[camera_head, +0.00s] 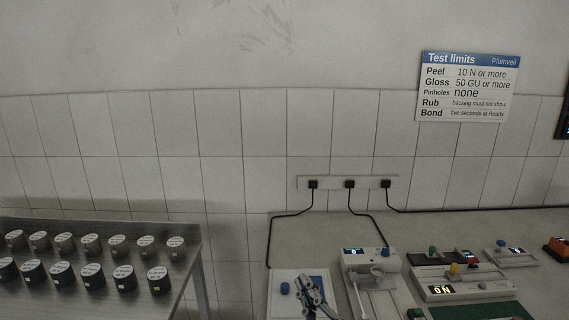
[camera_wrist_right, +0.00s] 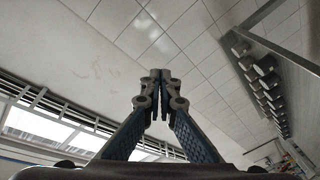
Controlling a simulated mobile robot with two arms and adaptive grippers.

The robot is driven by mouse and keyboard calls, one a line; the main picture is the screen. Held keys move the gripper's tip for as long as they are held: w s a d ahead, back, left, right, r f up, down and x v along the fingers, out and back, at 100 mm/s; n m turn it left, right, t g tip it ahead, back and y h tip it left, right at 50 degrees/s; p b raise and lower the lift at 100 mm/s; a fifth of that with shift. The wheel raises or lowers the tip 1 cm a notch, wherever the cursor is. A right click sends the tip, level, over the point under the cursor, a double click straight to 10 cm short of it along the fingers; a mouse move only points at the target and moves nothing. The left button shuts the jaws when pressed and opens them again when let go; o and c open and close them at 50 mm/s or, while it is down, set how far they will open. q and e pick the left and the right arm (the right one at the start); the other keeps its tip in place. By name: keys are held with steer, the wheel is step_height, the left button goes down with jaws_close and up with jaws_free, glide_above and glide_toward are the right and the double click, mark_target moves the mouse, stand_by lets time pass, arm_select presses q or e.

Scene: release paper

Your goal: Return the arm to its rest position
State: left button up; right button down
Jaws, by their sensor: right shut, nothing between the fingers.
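My right gripper (camera_head: 316,296) shows at the bottom of the head view, in front of a white device with blue parts (camera_head: 286,287). In the right wrist view the two fingers of my right gripper (camera_wrist_right: 160,76) meet at their tips, with nothing between them. The fingers point up toward the wall and ceiling area. Most of my right arm is out of the head view. My left gripper is in neither view.
Test devices stand on the grey bench at right, including one with a lit display (camera_head: 465,289). A power strip (camera_head: 348,183) and a "Test limits" sign (camera_head: 468,87) are on the tiled wall.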

steer(key=s+d+f+m+g+h, duration=0.25)
steer(key=s+d+f, duration=0.2)
steer(key=f, duration=0.35)
steer(key=s+d+f+m+g+h, duration=0.1)
steer(key=s+d+f+m+g, duration=0.3)
steer(key=f, duration=0.3)
steer(key=s+d+f+m+g+h, duration=0.1)
steer(key=s+d+f+g, duration=0.2)
steer(key=s+d+f, duration=0.4)
steer(key=s+f+m+g, duration=0.2)
steer(key=s+f+g, duration=0.4)
steer(key=s, duration=0.6)
step_height(320, 180, down, 28)
steer(key=s, duration=0.3)
steer(key=s+d+f, duration=0.2)
steer(key=s+f, duration=0.5)
steer(key=s, duration=0.1)
steer(key=s+d+f+g, duration=0.1)
steer(key=s+f, duration=0.7)
steer(key=shift+s+d+f, duration=0.15)
steer(key=shift+d+f, duration=0.05)
steer(key=shift+d, duration=0.2)
